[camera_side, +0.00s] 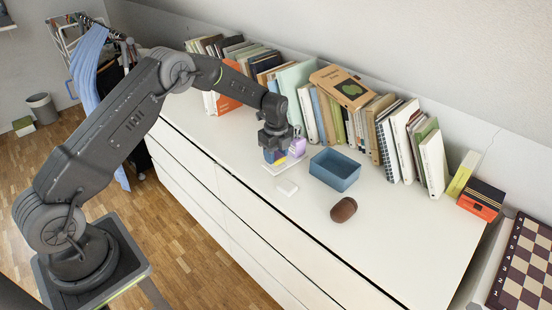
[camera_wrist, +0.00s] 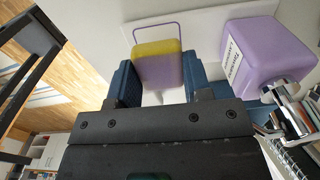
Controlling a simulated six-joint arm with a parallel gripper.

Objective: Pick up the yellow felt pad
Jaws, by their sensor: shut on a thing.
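The yellow felt pad (camera_wrist: 158,47) shows in the wrist view as a block with a yellow band above a pale purple face. It sits between the two blue fingers of my gripper (camera_wrist: 160,80), which is shut on it. In the side view my gripper (camera_side: 274,155) is low over the dresser top, and a small yellow bit of the pad (camera_side: 281,160) shows beside the fingers. A thin purple wire loop (camera_wrist: 155,26) stands just behind the pad. I cannot tell whether the pad touches the white tray (camera_side: 272,169) under it.
A purple dispenser (camera_wrist: 252,50) with a metal spout stands close to the right of my gripper. Books (camera_side: 330,110) line the wall. The dresser's front right is clear.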

